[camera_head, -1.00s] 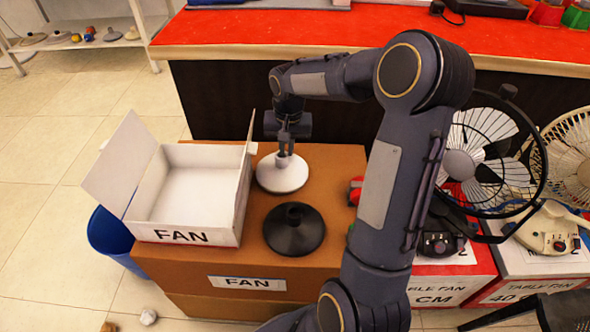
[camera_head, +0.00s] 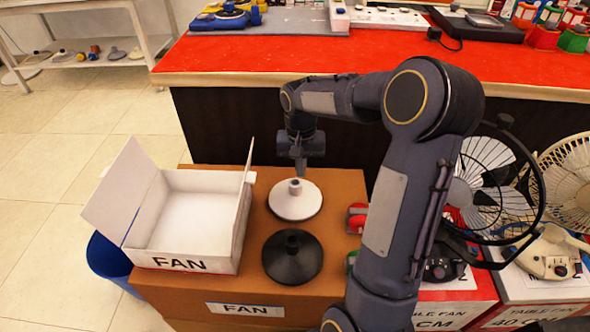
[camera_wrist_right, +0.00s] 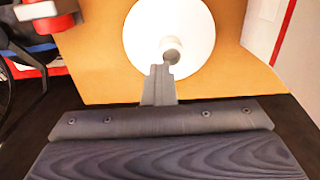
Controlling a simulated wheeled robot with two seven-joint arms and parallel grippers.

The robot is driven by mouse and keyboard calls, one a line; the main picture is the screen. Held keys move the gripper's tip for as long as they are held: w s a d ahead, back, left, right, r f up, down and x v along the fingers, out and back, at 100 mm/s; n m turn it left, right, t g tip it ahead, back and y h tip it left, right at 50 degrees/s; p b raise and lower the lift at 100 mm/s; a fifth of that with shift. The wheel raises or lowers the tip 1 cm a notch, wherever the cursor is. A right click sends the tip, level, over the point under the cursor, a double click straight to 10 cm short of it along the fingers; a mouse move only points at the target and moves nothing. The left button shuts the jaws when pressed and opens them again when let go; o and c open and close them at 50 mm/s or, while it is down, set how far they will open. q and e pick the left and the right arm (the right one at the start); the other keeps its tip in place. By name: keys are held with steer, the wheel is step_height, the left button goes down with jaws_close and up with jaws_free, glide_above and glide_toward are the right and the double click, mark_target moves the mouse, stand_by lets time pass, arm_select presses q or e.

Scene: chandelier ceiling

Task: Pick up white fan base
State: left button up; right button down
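The white fan base (camera_head: 281,208) is a round disc with a short post, lying flat on the brown carton (camera_head: 345,225). It also shows in the right wrist view (camera_wrist_right: 145,38), with its post just beyond my fingertips. My right gripper (camera_head: 300,172) is right behind and above the post in the head view. Its fingers (camera_wrist_right: 161,82) look closed together, with nothing visibly between them. Whether a fingertip touches the post, I cannot tell. My left gripper is not in view.
A black fan base (camera_head: 292,262) lies just in front of the white one. An open white FAN box (camera_head: 190,262) stands to the left. Fans (camera_head: 490,180) on boxes stand at the right. A red-topped counter (camera_head: 300,55) runs behind.

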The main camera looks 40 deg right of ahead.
steer(key=r, duration=0.3)
steer(key=shift+w+a+p, duration=0.15)
steer(key=shift+a+p, duration=0.05)
steer(key=shift+p, duration=0.15)
steer(key=shift+w+a+r, duration=0.1)
steer(key=shift+a+r, duration=0.05)
steer(key=shift+r, duration=0.1)
steer(key=shift+c, duration=2.2)
jaws_free()
steer(key=shift+w, duration=0.1)
steer(key=shift+r, duration=0.1)
